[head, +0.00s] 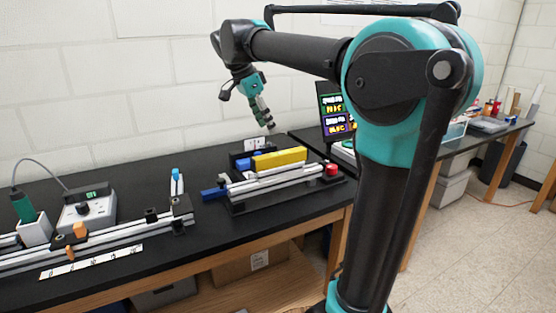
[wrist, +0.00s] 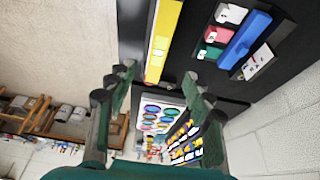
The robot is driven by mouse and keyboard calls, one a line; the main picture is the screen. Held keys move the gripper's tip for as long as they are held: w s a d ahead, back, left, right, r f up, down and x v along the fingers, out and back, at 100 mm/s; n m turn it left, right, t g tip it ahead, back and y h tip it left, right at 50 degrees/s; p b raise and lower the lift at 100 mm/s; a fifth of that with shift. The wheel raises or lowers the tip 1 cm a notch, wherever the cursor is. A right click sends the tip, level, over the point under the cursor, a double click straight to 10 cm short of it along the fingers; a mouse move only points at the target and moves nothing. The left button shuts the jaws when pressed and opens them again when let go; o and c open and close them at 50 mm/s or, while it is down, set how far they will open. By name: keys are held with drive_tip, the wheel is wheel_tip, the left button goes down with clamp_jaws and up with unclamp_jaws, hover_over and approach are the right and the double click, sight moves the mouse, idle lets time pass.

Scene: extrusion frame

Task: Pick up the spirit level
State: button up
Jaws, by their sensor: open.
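The spirit level, a long yellow bar (head: 279,160), lies along the top of silver extrusion rails on the black bench in the head view. In the wrist view the yellow spirit level (wrist: 163,42) runs up from between my fingers, ahead of the tips. My gripper (head: 268,127) hangs above and behind the bar in the head view, apart from it. In the wrist view my gripper (wrist: 157,82) has its fingers spread with nothing held between them.
A tray of small coloured parts and a blue bar (wrist: 245,40) lies right of the level in the wrist view. A red button (head: 331,169) sits at the rails' right end. A soldering station (head: 88,208) and another rail (head: 110,232) stand left. Black bench surface (head: 135,185) shows between.

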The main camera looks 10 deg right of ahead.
sight(280, 153)
drive_tip(key=x, duration=1.2)
drive_tip(key=shift+d+f, duration=0.2)
drive_tip(key=shift+f, duration=0.1)
drive_tip(key=shift+c, duration=0.4)
clamp_jaws()
